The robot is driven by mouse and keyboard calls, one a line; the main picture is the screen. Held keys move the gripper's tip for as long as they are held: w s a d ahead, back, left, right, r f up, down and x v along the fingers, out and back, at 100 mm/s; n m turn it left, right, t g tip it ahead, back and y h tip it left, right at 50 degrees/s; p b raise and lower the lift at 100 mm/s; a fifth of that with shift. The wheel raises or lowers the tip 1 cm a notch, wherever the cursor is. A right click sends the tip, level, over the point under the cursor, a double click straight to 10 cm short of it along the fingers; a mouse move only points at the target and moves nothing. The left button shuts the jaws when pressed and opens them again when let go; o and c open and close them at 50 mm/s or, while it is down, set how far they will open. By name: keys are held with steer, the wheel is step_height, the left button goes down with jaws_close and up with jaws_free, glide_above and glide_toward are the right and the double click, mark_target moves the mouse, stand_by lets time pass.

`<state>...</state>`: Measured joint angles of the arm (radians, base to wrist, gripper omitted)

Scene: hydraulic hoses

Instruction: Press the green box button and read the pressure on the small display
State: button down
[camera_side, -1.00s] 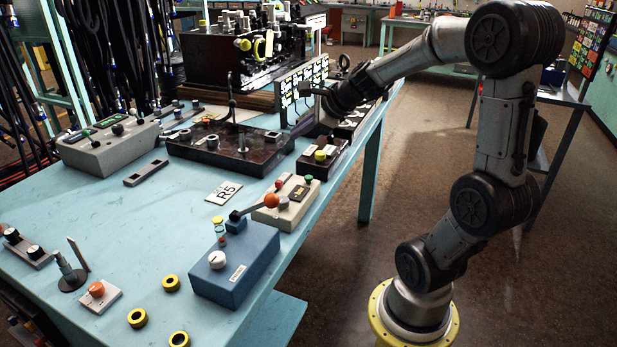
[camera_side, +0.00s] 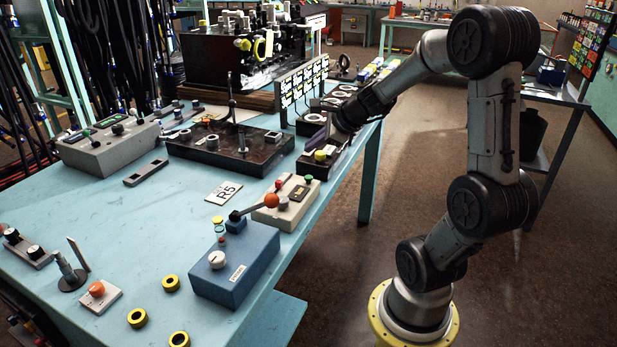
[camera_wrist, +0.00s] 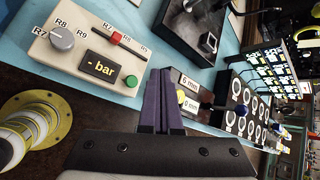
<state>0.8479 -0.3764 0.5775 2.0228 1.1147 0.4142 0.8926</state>
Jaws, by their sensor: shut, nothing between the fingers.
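The beige box (camera_side: 289,207) stands near the bench's right edge in the side view. It also shows at upper left in the wrist view (camera_wrist: 60,62).
A blue box (camera_side: 236,268) with an orange-tipped lever stands in front of the beige box. A dark fixture plate (camera_side: 195,155) and a panel of lit labels (camera_side: 300,80) stand behind. A plate marked R5 (camera_side: 223,192) lies to the left.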

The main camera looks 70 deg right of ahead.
steer(key=shift+f, duration=2.8)
steer(key=shift+f, duration=0.1)
steer(key=shift+f, duration=0.35)
steer(key=shift+f, duration=0.55)
stand_by(0.7)
steer(key=shift+r, duration=0.95)
steer(key=shift+r, duration=2.5)
